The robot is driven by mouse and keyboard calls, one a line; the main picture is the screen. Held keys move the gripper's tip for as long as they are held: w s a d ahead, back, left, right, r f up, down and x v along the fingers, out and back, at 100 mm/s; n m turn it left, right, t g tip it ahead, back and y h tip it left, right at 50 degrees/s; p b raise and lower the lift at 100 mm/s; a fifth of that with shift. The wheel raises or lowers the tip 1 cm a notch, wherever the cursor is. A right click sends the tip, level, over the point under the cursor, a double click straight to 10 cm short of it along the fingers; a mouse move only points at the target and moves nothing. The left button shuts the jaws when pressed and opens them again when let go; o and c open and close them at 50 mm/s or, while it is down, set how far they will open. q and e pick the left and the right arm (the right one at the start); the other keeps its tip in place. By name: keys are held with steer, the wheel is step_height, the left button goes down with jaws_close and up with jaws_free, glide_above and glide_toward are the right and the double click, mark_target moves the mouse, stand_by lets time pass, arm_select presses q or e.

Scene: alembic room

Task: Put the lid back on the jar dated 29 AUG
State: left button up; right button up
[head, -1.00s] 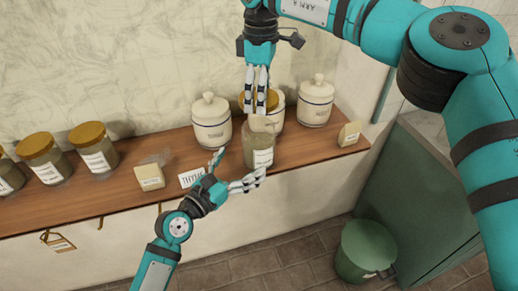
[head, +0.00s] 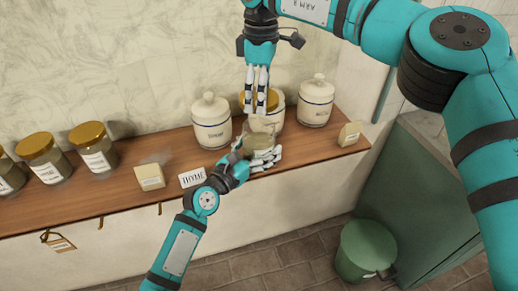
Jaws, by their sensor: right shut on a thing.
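An open glass jar (head: 258,143) with greenish-brown contents stands on the wooden shelf; its label is hidden now. My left gripper (head: 256,156) is around the jar from the front, fingers spread at its sides; whether they touch the glass is unclear. My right gripper (head: 255,108) points down above and just behind the jar. It is shut on a gold lid (head: 245,98), which shows on both sides of the fingers. The lid is apart from the jar's mouth, as far as I can see. I cannot read the date.
White canisters (head: 211,122) (head: 316,102) stand behind, one partly hidden by the lid. Several gold-lidded jars (head: 93,150) stand at left. Small blocks (head: 150,177) (head: 349,134) and a THYME card (head: 192,177) sit on the shelf (head: 120,202). A green bin (head: 362,250) is below.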

mark_target(260, 127)
arm_select(q)
steer(key=c, duration=1.2)
arm_select(e)
steer(key=shift+f, duration=2.45)
steer(key=shift+f, duration=0.1)
steer(key=shift+a+f, duration=0.1)
steer(key=shift+f, duration=0.7)
steer(key=shift+s+f, duration=0.1)
steer(key=shift+f, duration=0.45)
arm_select(q)
jaws_close()
arm_select(e)
steer(key=m, duration=0.3)
